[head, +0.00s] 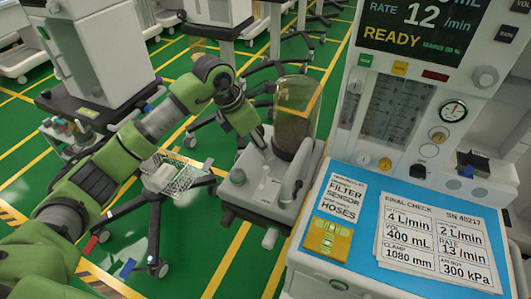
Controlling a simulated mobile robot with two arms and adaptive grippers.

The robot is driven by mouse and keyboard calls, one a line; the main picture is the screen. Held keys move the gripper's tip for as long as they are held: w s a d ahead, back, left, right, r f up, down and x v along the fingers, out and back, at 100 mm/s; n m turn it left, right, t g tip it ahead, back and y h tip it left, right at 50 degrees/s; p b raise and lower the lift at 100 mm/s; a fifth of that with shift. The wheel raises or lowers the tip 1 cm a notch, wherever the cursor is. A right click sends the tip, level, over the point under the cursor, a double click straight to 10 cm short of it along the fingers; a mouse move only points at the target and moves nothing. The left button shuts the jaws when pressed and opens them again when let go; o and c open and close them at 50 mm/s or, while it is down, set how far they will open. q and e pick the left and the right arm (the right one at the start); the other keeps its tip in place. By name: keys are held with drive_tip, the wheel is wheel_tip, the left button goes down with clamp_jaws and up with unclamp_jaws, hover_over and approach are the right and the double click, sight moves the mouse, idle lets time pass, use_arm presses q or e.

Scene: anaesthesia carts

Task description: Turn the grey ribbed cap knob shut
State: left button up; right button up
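My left arm reaches in from the left, and its green gripper (259,137) points down at the grey absorber block (262,205), just left of the clear canister (296,112). The fingertips are small and partly hidden here, so I cannot tell whether they are open or touching anything. A small grey rounded knob (237,176) sits on the block, below and left of the gripper and apart from it. I cannot make out ribs, so I cannot tell whether it is the cap knob. My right gripper is not in view.
The anaesthesia machine's blue worktop (352,215) carries printed cards (434,236) and a yellow item (328,239). A wire basket (172,177) on a wheeled stand is left of the block. Other carts (98,45) stand behind my arm on the green floor.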

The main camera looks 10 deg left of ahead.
sight(268, 161)
use_arm(q)
drive_tip(key=x, duration=0.5)
drive_tip(key=shift+d+f+p, duration=0.15)
drive_tip(key=shift+f+p, duration=0.15)
drive_tip(key=shift+p, duration=0.05)
drive_tip(key=shift+w+d+f, duration=0.1)
drive_tip(key=shift+w+f, duration=0.05)
drive_tip(key=shift+f, duration=0.3)
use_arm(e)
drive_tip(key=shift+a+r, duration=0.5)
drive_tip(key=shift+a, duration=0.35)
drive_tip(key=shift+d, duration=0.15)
use_arm(q)
drive_tip(key=c, duration=1.1)
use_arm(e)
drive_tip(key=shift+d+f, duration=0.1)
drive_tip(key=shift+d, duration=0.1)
